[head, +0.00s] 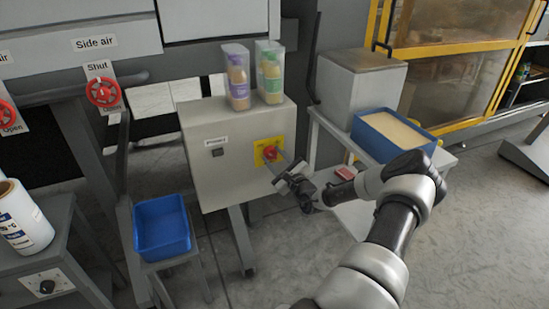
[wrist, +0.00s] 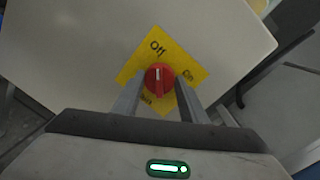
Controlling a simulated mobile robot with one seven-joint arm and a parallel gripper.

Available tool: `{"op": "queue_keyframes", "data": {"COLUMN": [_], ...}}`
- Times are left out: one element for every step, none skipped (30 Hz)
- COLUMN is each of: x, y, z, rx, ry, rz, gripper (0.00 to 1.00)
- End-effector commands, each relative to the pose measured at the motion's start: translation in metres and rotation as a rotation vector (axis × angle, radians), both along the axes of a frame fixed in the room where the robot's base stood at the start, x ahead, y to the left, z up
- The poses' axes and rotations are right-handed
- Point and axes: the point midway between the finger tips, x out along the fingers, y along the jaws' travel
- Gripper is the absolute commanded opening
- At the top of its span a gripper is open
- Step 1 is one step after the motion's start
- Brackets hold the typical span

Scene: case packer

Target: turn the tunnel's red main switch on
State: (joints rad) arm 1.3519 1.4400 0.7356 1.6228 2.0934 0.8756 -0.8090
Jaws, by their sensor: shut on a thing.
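The red main switch (head: 269,152) is a round knob on a yellow plate on the front of a grey cabinet (head: 225,170). In the wrist view the red knob (wrist: 159,78) has a pale mark pointing up, towards the word "Off" on the yellow plate (wrist: 143,60). "On" is printed to the right of the knob, and smaller lettering at lower left is partly hidden. My gripper (head: 279,163) reaches the knob from the right. In the wrist view the fingers stand on either side of the knob, shut on it.
Two bottle-like packs (head: 238,78) (head: 270,74) stand on the cabinet top. A blue bin (head: 162,229) is on a low stand at left, another blue bin (head: 393,133) on a table at right. A red valve wheel (head: 104,93) is at upper left.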

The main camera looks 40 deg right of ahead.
Motion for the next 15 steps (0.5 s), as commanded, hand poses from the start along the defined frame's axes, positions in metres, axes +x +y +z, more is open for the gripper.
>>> {"op": "queue_keyframes", "data": {"x": [-0.0002,-0.0002,0.0000,0.0001,0.0002,0.0002,0.0002,0.0000,-0.0001,-0.0002,-0.0001,0.0000,0.0000,0.0000,0.0000], "y": [0.0009,0.0009,0.0008,0.0007,0.0008,0.0009,0.0010,0.0011,0.0009,0.0007,0.0005,0.0007,0.0008,0.0010,0.0008], "z": [0.0004,0.0006,0.0011,0.0016,0.0019,0.0020,0.0019,0.0018,0.0016,0.0016,0.0016,0.0015,0.0014,0.0012,0.0008], "rx": [0.017,0.030,0.048,0.066,0.083,0.110,0.131,0.156,0.188,0.214,0.241,0.277,0.305,0.333,0.370], "ry": [-0.001,-0.005,-0.010,-0.015,-0.019,-0.025,-0.029,-0.035,-0.044,-0.050,-0.055,-0.064,-0.071,-0.078,-0.087], "rz": [0.002,0.001,0.001,0.001,0.001,0.003,0.002,0.003,0.002,0.002,0.001,0.002,0.002,0.001,0.001], "gripper": [0.16,0.16,0.16,0.16,0.16,0.16,0.16,0.16,0.16,0.16,0.16,0.16,0.16,0.16,0.16]}}
